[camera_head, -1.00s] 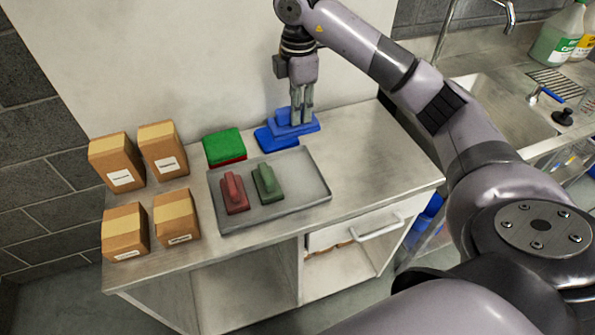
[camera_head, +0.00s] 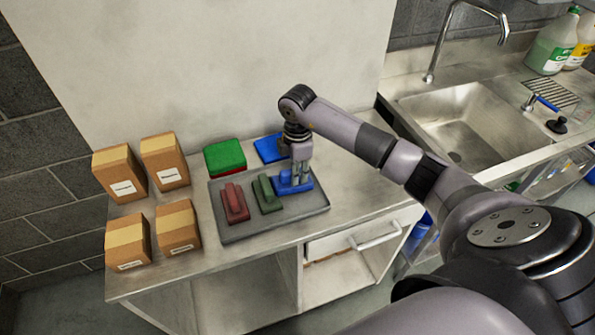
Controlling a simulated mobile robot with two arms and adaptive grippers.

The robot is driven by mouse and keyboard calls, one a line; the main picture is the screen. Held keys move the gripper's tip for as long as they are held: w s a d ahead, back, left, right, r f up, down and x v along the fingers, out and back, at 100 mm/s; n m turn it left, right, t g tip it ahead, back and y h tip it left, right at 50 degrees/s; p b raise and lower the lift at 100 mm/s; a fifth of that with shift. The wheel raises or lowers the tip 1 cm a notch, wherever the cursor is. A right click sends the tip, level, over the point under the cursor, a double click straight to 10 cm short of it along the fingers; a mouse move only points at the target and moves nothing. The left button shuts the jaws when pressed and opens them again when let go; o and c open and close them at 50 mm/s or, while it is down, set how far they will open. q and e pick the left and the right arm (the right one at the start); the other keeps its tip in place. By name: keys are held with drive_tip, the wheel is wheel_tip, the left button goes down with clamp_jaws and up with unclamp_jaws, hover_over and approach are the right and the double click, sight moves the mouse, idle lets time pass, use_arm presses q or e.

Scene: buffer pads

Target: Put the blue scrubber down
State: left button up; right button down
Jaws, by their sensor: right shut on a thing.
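The blue scrubber (camera_head: 291,188) is at the right end of the grey tray (camera_head: 262,226), beside the green scrubber (camera_head: 266,194). I cannot tell whether it touches the tray floor. My right gripper (camera_head: 301,180) points down and is shut on the blue scrubber's handle, hiding part of it. The red scrubber (camera_head: 235,203) lies in the tray to the left of the green one. A blue pad (camera_head: 269,149) lies on the counter behind the tray. My left gripper is not in view.
Several cardboard boxes (camera_head: 127,242) stand on the left of the counter. A green pad on a red one (camera_head: 225,156) lies behind the tray. The counter (camera_head: 358,165) is bare to the right of the tray. A sink (camera_head: 465,125) is further right.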

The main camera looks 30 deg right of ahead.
drive_tip(key=shift+s+a+f, duration=0.1)
drive_tip(key=shift+s+f, duration=0.35)
drive_tip(key=shift+f, duration=0.25)
drive_tip(key=c, duration=1.5)
unclamp_jaws()
drive_tip(key=shift+a+f, duration=0.1)
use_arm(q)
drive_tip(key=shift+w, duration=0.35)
use_arm(e)
drive_tip(key=shift+o, duration=0.3)
drive_tip(key=shift+w, duration=0.15)
drive_tip(key=shift+f+b, duration=0.15)
drive_tip(key=shift+b, duration=0.4)
drive_tip(key=r+b, duration=0.1)
drive_tip(key=r, duration=0.2)
drive_tip(key=r+b, duration=0.1)
drive_tip(key=r, duration=0.1)
drive_tip(key=shift+w+r+b, duration=0.1)
drive_tip(key=shift+w+b, duration=0.2)
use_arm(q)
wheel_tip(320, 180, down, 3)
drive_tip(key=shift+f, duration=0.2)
use_arm(e)
wheel_tip(320, 180, up, 13)
drive_tip(key=shift+s+f, duration=0.15)
drive_tip(key=shift+f, duration=0.05)
